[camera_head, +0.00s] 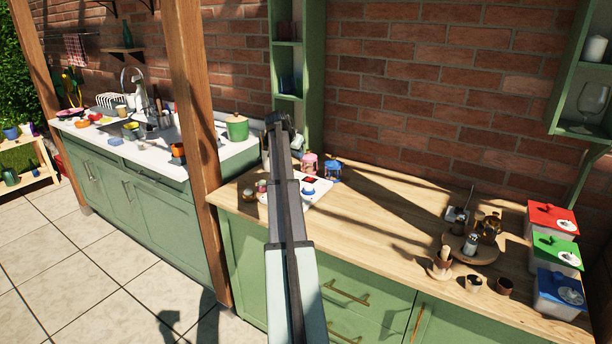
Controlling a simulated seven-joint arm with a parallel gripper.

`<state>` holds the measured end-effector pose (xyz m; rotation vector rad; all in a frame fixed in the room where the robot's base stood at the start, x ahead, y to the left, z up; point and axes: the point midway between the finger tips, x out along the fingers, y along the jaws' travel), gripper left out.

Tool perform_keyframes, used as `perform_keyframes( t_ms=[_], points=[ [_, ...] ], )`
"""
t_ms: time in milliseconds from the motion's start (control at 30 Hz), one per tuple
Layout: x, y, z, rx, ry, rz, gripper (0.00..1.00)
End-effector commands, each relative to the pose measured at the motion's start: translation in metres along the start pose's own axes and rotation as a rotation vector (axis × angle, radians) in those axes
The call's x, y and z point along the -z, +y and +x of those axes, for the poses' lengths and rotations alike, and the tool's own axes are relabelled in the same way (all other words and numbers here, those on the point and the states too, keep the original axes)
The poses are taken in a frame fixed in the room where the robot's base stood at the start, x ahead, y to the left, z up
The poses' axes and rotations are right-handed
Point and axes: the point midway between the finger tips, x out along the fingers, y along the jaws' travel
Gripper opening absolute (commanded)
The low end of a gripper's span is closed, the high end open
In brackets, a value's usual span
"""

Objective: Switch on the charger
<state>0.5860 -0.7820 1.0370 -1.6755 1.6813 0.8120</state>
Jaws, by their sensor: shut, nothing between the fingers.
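I cannot pick out the charger for certain. A white flat unit (318,196) with a small dark-and-red patch and a blue round part lies on the wooden counter, partly hidden behind my arm. No switch or lit lamp can be made out on it. My gripper (277,119) is at the dark far end of my arm, high in front of the brick wall and green shelf post. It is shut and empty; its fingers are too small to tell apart. In the picture it is above the white unit, apart from it.
Pink and blue jars (332,169) stand behind the white unit. Wooden cups and a round board (462,254) are at the right, beside red, green and blue lidded boxes (552,219). A wooden post (196,120) rises at the left. The counter's middle (390,210) is clear.

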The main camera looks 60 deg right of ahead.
Motion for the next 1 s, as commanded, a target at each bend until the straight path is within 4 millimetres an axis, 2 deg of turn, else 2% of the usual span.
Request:
perform_keyframes(
  t_ms=[367, 533, 667, 1000],
  points=[
    [0.000, 0.000, 0.000, 0.000, -0.002, -0.007, 0.00],
    [0.000, 0.000, 0.009, 0.000, -0.002, -0.006, 0.00],
    [0.000, -0.001, 0.026, -0.001, -0.003, -0.007, 0.00],
    [0.000, -0.001, 0.086, -0.001, -0.003, -0.006, 0.00]
  ],
)
